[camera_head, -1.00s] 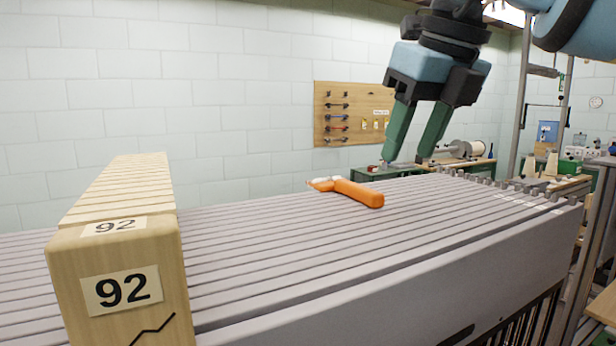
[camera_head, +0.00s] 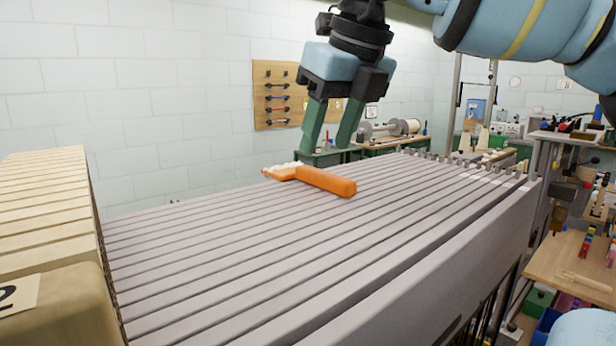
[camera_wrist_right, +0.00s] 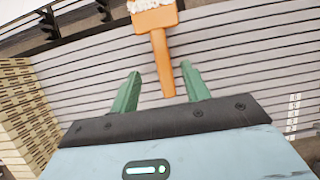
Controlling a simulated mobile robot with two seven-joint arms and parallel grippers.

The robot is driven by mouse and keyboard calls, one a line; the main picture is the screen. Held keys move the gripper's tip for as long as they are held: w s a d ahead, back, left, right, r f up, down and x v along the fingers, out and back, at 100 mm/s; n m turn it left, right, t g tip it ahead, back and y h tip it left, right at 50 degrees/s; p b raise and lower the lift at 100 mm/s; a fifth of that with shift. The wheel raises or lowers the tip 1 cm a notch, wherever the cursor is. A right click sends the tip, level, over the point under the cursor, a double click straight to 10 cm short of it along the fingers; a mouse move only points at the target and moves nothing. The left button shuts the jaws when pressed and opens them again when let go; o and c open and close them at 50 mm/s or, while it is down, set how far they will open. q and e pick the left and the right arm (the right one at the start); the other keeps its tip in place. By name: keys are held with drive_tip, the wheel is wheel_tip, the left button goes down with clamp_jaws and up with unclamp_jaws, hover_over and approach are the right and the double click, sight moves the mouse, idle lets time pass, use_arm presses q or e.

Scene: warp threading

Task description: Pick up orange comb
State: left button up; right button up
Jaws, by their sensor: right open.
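The orange comb (camera_head: 318,181) lies on the grey slatted surface (camera_head: 250,235), with its handle toward the right and its pale-toothed head toward the left. My right gripper (camera_head: 323,150) is open and empty, with its green fingers pointing down above and behind the comb. In the right wrist view the comb (camera_wrist_right: 161,50) shows beyond the open fingers (camera_wrist_right: 163,85). Its handle end lies between the fingertips in that picture, and its white teeth are at the top edge. I see no contact between fingers and comb. My left gripper is not in view.
A pale wooden block row (camera_head: 45,215) stands on the left of the slats. A tool board (camera_head: 278,95) hangs on the back wall. Workbenches with spools (camera_head: 390,128) stand behind, and a wooden table (camera_head: 575,265) is at the right. The slats around the comb are clear.

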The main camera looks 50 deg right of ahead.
sight(320, 171)
drive_tip(key=x, duration=0.4)
drive_tip(key=shift+s+d, duration=0.1)
drive_tip(key=shift+d, duration=0.1)
drive_tip(key=shift+w+f, duration=0.25)
drive_tip(key=shift+f, duration=0.2)
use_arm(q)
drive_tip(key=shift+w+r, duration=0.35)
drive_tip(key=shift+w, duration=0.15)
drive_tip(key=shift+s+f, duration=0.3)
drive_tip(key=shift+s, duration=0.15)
use_arm(e)
drive_tip(key=shift+f, duration=0.25)
clamp_jaws()
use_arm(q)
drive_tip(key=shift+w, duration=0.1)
